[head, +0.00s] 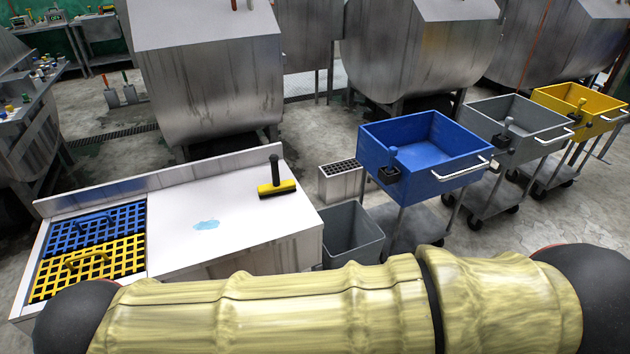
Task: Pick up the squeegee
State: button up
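The squeegee (277,187) has a yellow and black head and a dark upright handle. It stands on the white counter (250,222), near its right end and towards the back. A small light-blue puddle or stain (206,224) lies on the counter to its left. My arm, in a yellowish sleeve, crosses the bottom of the head view, in front of the counter. My gripper is not in view, and nothing touches the squeegee.
Blue (95,229) and yellow (120,258) grates fill the counter's left end. A grey bin (352,236) stands at its right. Blue (425,141), grey (515,122) and yellow (580,103) carts stand further right. Large metal drums (210,80) stand behind.

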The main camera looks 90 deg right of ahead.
aim_at(278, 187)
jog(key=z, duration=2.65)
